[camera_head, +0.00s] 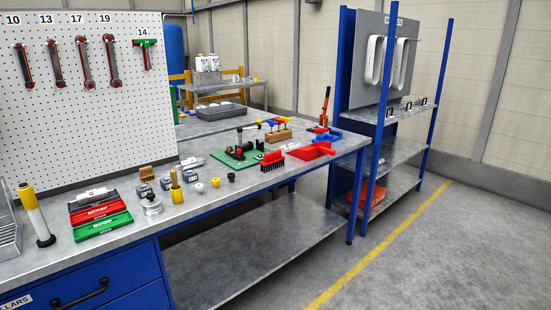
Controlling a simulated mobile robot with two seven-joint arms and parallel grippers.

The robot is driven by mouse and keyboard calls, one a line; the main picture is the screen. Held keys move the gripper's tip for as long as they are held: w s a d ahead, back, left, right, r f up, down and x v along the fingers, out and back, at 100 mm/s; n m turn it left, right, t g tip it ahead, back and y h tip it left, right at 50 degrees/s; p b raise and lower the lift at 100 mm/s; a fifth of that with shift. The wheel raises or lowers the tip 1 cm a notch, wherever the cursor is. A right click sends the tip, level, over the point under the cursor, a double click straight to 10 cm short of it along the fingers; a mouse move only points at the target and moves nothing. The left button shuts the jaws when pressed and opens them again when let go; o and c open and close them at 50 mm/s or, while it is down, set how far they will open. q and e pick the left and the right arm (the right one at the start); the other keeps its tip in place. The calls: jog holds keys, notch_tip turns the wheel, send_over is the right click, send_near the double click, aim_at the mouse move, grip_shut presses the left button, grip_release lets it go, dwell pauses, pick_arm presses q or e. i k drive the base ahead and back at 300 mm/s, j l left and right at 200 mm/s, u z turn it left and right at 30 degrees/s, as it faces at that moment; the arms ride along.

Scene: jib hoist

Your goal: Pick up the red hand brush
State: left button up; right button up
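Neither of my grippers is in view.
Small knobs and grey boxes (147,174) stand left of the mat. Red and green trays (102,224) lie farther left. A wooden block with colored-handled tools (278,136) stands behind the brush. A blue-framed shelf rack (392,150) stands right. The floor in front is clear.

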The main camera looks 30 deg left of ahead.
aim_at(273, 160)
jog(key=i+u, duration=0.4)
jog(key=i, duration=1.35)
jog(key=i+l+u, duration=0.1)
jog(key=i, duration=0.5)
